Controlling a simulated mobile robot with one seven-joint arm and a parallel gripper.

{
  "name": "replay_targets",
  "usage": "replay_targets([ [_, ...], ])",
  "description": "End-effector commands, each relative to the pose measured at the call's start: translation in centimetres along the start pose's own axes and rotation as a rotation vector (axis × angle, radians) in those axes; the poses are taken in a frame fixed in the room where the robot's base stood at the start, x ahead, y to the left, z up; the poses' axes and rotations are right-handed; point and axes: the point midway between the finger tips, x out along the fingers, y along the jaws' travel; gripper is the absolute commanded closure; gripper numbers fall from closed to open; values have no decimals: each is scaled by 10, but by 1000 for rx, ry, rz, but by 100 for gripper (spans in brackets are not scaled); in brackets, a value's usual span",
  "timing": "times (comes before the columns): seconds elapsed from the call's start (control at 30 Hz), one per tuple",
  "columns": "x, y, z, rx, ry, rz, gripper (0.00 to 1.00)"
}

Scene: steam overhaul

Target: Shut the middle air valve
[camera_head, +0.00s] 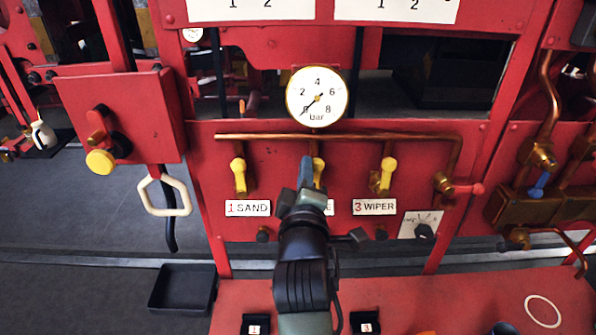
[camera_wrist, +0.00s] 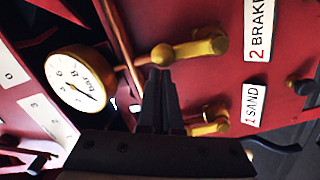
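The middle air valve has a yellow lever (camera_head: 319,168) on the red panel, under the gauge. In the wrist view its lever (camera_wrist: 195,48) lies beside the "2 BRAKE" label, its rounded knob pointing towards the gauge side, up in the head view. My gripper (camera_head: 306,165) stands in front of the panel, just left of this lever, and covers part of the valve and its label. In the wrist view my gripper's dark fingers (camera_wrist: 159,85) are close together with nothing visible between them. Their tips appear near the knob; I cannot tell whether they touch it.
The sand valve (camera_head: 239,174) is left and the wiper valve (camera_head: 387,174) right, both levers upward. The sand valve also shows beside my fingers in the wrist view (camera_wrist: 210,121). A copper pipe (camera_head: 400,137) and a pressure gauge (camera_head: 317,97) sit above. A black tray (camera_head: 183,289) is lower left.

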Motion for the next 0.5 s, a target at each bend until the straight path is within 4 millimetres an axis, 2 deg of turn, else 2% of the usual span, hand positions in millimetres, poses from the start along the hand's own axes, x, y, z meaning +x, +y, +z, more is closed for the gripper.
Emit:
replay_targets([
  [0.27, 1, 7, 15, 156, -8, -5, 100],
  [0.5, 1, 11, 32, 380, -7, -16, 100],
])
